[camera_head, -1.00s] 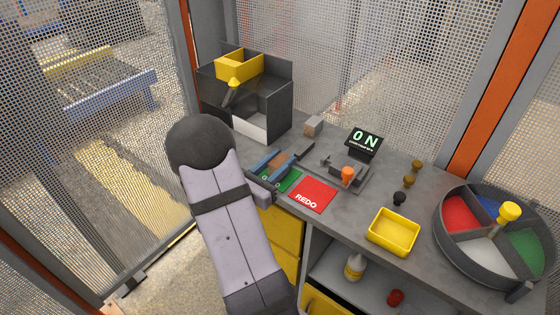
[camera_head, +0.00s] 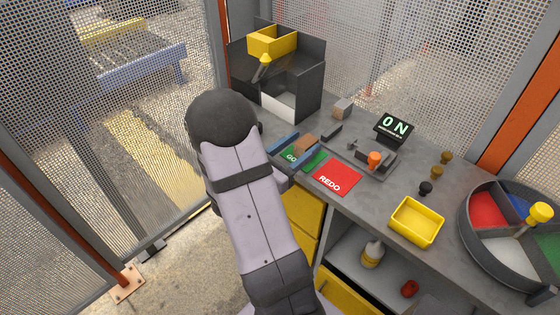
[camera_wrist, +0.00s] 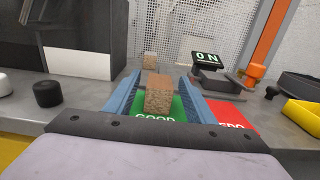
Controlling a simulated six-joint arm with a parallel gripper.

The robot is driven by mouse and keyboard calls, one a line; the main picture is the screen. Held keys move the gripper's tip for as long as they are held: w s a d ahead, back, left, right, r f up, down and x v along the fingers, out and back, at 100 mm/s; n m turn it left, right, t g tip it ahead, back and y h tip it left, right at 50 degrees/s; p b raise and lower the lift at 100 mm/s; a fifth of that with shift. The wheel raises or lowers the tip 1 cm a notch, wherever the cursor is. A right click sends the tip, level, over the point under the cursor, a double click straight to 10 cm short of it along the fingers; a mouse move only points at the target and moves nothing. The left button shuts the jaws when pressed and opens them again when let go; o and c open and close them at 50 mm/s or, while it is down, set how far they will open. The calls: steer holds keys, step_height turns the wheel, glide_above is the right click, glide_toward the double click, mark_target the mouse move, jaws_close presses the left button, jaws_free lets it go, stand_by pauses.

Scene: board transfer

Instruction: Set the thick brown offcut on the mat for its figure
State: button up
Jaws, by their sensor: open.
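The thick brown offcut (camera_wrist: 159,94) stands upright on the green mat (camera_wrist: 182,114), marked GOOD, in the wrist view. In the head view the offcut (camera_head: 306,144) and the green mat (camera_head: 290,156) show just beyond my arm. My gripper (camera_wrist: 158,86) is open, its two blue fingers reaching along either side of the offcut; I cannot tell whether either touches it. The red REDO mat (camera_head: 338,178) lies bare to the right of the green one. The display (camera_head: 394,127) reads 0 N.
A small grey-tan block (camera_head: 342,108) stands behind the mats. A fixture with an orange knob (camera_head: 374,159) sits behind the red mat. A yellow tray (camera_head: 417,221) and a divided round bin (camera_head: 492,240) are to the right. A dark bin unit (camera_head: 285,78) stands at the back left.

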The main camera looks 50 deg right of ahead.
steer(key=a+b, duration=0.1)
steer(key=a, duration=0.8)
steer(key=shift+a, duration=0.3)
steer(key=s+a+f+m+g+y, duration=0.5)
steer(key=s+a+f+m+y, duration=0.45)
steer(key=s+m, duration=0.2)
steer(key=w+a+m+t+y, duration=0.2)
steer(key=w+a+m+y, duration=0.1)
steer(key=a, duration=0.5)
steer(key=w+a+f+m+t+y, duration=0.1)
steer(key=w+a+m+t+y, duration=0.2)
steer(key=a+y, duration=0.2)
steer(key=a, duration=0.3)
